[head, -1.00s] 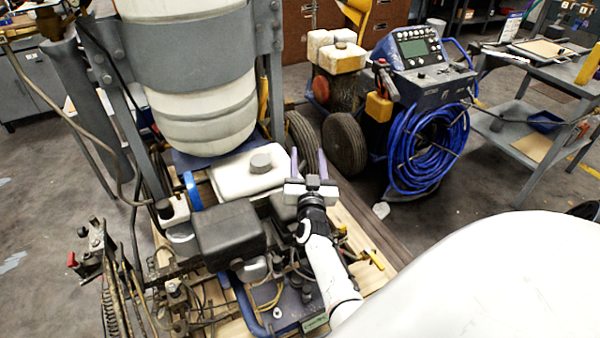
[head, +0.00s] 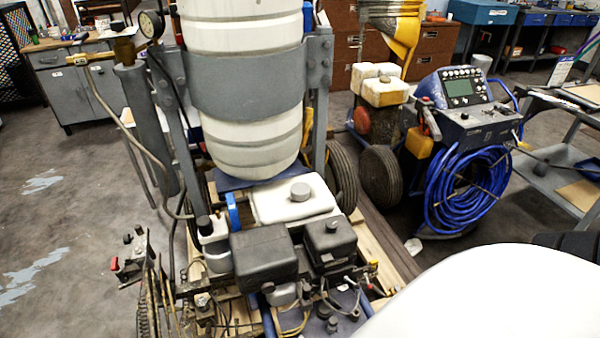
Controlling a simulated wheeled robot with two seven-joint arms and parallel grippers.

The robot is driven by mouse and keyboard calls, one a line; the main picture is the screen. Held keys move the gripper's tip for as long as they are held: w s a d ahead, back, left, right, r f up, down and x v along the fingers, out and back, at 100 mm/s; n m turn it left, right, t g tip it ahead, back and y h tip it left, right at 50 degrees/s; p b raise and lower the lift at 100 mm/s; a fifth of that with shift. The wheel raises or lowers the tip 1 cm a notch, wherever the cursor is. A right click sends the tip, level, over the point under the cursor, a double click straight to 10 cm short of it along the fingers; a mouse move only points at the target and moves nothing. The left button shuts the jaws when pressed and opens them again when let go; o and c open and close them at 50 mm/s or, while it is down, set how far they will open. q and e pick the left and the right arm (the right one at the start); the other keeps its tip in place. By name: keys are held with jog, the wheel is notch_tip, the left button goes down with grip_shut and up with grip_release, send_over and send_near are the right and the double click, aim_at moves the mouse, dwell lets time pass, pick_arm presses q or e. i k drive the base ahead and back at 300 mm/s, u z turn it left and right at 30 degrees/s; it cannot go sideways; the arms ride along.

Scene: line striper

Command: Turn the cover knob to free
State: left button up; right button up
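The line striper's engine stands in the middle of the head view. A black box-shaped cover (head: 331,246) sits at its right side, with a small dark round knob (head: 331,226) on top. A second, wider black box (head: 264,256) without a visible knob sits to its left. Behind them is a white tank (head: 270,207) with a grey round cap (head: 300,191). Neither of my grippers is in view, and nothing touches the knob. Whether the knob is tight or loose cannot be told.
A tall white drum (head: 242,120) in a grey frame rises behind the engine. A pressure gauge (head: 151,24) is at upper left. A blue hose coil (head: 468,190) hangs on a machine at right. Bare floor lies at left. A large white shape covers the lower right.

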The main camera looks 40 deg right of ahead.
aim_at(331, 226)
jog(key=u, duration=1.55)
jog(key=k, duration=1.35)
jog(key=z, duration=1)
jog(key=i, duration=0.5)
jog(key=z, duration=0.05)
